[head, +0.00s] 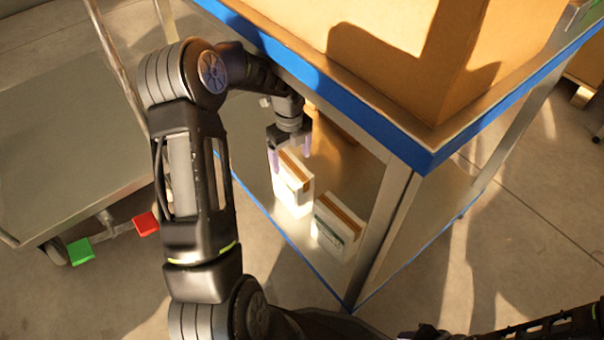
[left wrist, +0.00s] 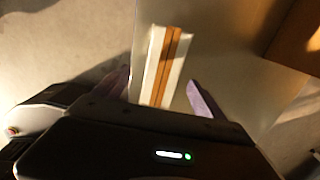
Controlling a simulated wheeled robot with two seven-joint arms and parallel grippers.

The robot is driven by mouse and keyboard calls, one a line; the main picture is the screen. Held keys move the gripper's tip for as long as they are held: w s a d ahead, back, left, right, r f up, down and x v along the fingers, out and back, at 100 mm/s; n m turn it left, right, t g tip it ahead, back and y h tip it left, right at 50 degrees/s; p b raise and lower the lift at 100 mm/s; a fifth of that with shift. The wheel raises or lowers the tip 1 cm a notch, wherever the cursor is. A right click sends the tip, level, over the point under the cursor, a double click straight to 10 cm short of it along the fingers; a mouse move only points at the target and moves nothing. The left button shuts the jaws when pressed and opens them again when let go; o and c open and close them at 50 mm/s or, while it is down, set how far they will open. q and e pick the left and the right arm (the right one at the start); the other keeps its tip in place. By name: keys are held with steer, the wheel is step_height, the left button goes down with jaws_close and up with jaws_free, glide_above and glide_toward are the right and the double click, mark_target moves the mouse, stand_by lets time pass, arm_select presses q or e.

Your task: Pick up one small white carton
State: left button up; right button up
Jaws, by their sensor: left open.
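Two small white cartons with brown tops stand on the lower shelf of the blue-edged trailer. The farther carton (head: 294,184) is below my left gripper (head: 290,160). The nearer carton (head: 338,226) stands to its right, close to a shelf post. In the left wrist view, one carton (left wrist: 162,64) lies between and beyond the open fingers (left wrist: 160,90). Whether the fingers overlap its sides in height is unclear. My right gripper cannot be made out; only dark arm parts show at the lower right.
The upper deck's blue edge (head: 350,112) overhangs the shelf close to my left arm, with a large cardboard box (head: 390,50) on top. A brown box (head: 335,140) stands deeper on the shelf. A grey cart (head: 70,140) with green and red pedals stands at left.

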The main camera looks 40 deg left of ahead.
mark_target(292, 185)
arm_select(q)
steer(key=shift+w, duration=0.3)
arm_select(e)
steer(key=shift+w, duration=0.25)
arm_select(q)
steer(key=shift+f, duration=0.1)
steer(key=shift+f+b, duration=0.5)
steer(key=shift+f, duration=0.7)
arm_select(e)
steer(key=shift+w+f, duration=0.1)
steer(key=shift+f, duration=0.4)
arm_select(q)
steer(key=shift+f, duration=0.1)
arm_select(e)
steer(key=shift+f, duration=0.1)
arm_select(q)
step_height(292, 185, down, 5)
steer(key=b, duration=0.3)
steer(key=shift+a, duration=0.1)
arm_select(e)
steer(key=f, duration=0.3)
steer(key=shift+w, duration=0.25)
arm_select(q)
steer(key=shift+c, duration=0.3)
